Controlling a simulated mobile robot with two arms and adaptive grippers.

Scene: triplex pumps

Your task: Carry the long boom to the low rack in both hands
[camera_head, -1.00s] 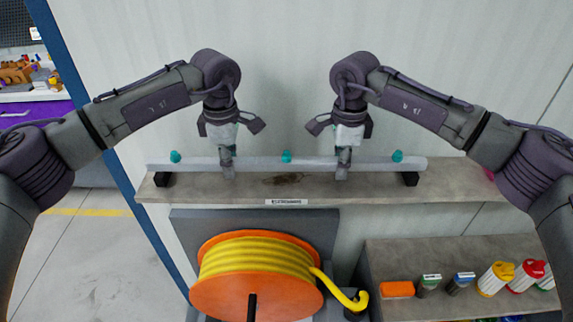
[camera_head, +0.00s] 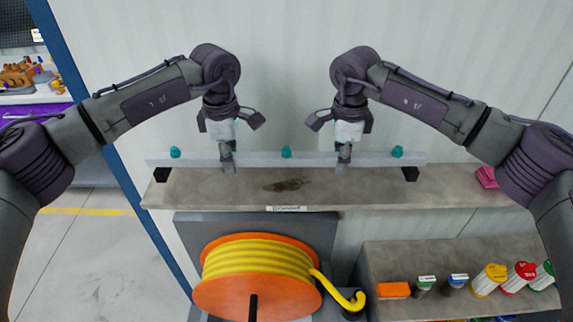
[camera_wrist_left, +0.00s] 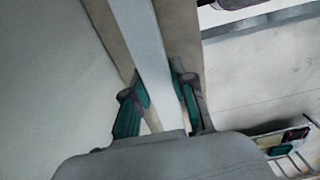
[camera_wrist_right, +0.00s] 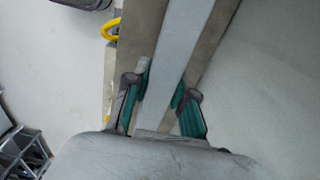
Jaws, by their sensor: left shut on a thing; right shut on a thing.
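The long boom (camera_head: 285,159) is a straight pale grey bar with teal knobs on top. It is level, just above the two black rests (camera_head: 161,174) of the wall shelf (camera_head: 365,190). My left gripper (camera_head: 227,160) is shut around the boom left of its middle knob. My right gripper (camera_head: 343,159) is shut around it right of that knob. The bar also runs between the fingers in the left wrist view (camera_wrist_left: 150,60) and the right wrist view (camera_wrist_right: 178,50). I cannot make out a low rack.
An orange reel with yellow hose (camera_head: 255,270) stands below the shelf. A lower bench (camera_head: 440,255) at right holds an orange block and several bottles. A pink item (camera_head: 486,177) lies at the shelf's right end. Open floor (camera_head: 95,260) is at left.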

